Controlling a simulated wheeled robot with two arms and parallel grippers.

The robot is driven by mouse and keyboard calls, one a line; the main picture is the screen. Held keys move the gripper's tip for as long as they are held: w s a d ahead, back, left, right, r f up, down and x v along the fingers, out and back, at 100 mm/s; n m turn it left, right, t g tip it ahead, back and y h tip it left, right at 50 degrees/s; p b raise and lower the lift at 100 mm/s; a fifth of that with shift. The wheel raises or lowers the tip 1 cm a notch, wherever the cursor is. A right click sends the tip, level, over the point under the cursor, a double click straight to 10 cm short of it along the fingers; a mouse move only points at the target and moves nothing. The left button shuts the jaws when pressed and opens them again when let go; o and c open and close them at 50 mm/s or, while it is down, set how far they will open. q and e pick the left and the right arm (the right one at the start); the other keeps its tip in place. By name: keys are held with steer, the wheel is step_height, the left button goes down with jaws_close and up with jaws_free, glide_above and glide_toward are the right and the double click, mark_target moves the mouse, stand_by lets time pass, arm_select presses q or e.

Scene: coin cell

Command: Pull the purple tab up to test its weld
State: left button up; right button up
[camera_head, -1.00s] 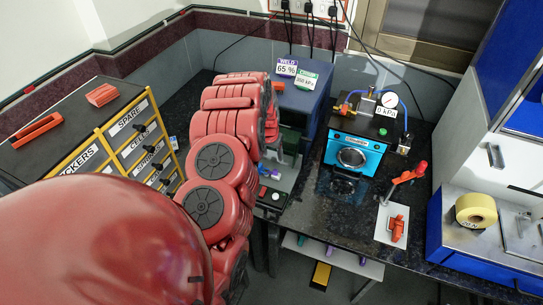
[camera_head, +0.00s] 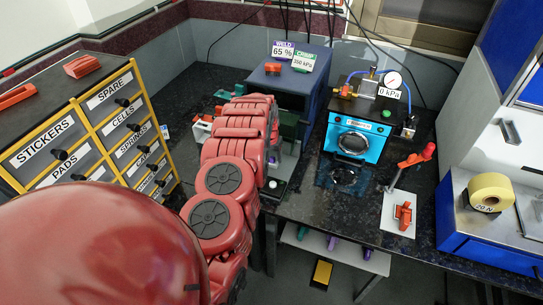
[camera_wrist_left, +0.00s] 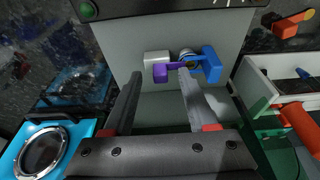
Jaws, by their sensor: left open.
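The purple tab (camera_wrist_left: 166,71) shows in the left wrist view, sticking out to the left from a small silver round cell (camera_wrist_left: 187,55). A blue clamp-like piece (camera_wrist_left: 211,64) is at the right of the cell and a pale grey block (camera_wrist_left: 157,57) is behind the tab. My left gripper (camera_wrist_left: 160,80) is open, its two fingers pointing towards the tab, which shows between and just beyond the fingertips. I see no contact. In the head view my left arm hides the tab and its gripper. My right gripper is not in view.
A dark blue welder cabinet (camera_head: 291,83) stands behind the work spot. A cyan machine with a gauge (camera_head: 356,140) is to its right. Labelled drawers (camera_head: 92,125) stand at left.

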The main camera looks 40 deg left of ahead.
arm_select(q)
jaws_close()
steer(key=shift+w+a+r, duration=0.1)
steer(key=shift+r, duration=0.15)
stand_by(1.3)
